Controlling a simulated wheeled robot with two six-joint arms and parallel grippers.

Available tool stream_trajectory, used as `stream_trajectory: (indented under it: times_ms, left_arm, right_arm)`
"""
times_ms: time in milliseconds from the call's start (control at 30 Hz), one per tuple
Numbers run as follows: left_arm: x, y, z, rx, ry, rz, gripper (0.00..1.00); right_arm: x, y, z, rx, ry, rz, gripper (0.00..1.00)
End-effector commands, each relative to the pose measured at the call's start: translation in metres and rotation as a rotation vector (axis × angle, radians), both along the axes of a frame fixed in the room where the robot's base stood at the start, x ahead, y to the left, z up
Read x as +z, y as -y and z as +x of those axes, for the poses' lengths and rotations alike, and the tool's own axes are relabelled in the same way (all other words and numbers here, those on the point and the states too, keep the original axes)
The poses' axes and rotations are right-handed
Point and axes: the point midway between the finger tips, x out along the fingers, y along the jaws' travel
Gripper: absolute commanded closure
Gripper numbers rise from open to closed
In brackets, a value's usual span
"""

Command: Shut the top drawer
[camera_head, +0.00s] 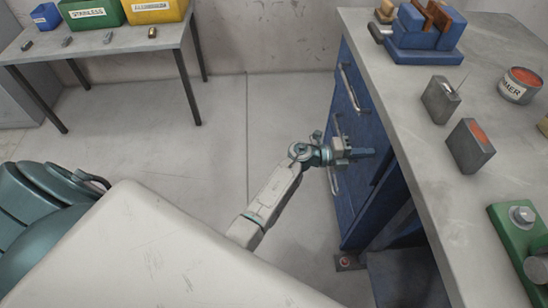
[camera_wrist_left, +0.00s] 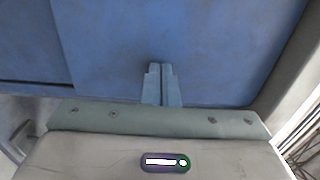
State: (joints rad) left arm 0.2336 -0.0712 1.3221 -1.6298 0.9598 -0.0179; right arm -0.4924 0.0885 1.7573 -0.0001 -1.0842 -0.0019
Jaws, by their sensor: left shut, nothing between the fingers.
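The blue drawer cabinet (camera_head: 356,205) stands under the workbench at the right in the head view. The top drawer (camera_head: 358,72) has a long metal handle and sits just below the bench top; no wide opening shows, and I cannot tell whether it is fully flush. My left gripper (camera_head: 368,153) is shut and empty, pointing right in front of the cabinet and below the top drawer's handle. In the left wrist view its closed fingers (camera_wrist_left: 160,83) point at a blue panel (camera_wrist_left: 190,40) that fills most of the picture. Contact cannot be told. My right gripper is out of view.
The workbench (camera_head: 405,105) carries a blue vise (camera_head: 425,35), metal blocks, a tin (camera_head: 520,85) and a green device (camera_head: 520,235). A side table (camera_head: 110,45) with coloured bins stands at the far left. The floor between is clear.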

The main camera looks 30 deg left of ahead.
Motion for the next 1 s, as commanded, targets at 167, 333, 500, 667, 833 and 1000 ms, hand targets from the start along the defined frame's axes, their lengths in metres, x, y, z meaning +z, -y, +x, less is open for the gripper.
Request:
stream_trajectory:
  times_ms: [167,333,500,667,833,1000]
  left_arm:
    - [0.000,0.017,0.012,0.000,0.001,-0.002,1.00]
    - [0.000,0.024,0.016,0.001,0.000,0.000,1.00]
    - [0.001,0.026,0.017,0.001,0.001,-0.002,1.00]
    - [0.001,0.027,0.018,0.001,0.002,-0.002,1.00]
    - [0.002,0.025,0.018,0.002,0.003,-0.004,1.00]
    - [0.003,0.008,0.018,0.004,0.003,-0.001,1.00]
  right_arm:
    - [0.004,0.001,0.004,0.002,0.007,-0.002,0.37]
    - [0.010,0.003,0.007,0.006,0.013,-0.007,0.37]
    - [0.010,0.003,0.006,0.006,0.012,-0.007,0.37]
    - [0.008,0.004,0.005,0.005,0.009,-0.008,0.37]
    - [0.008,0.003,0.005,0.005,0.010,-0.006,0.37]
    - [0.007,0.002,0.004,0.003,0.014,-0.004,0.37]
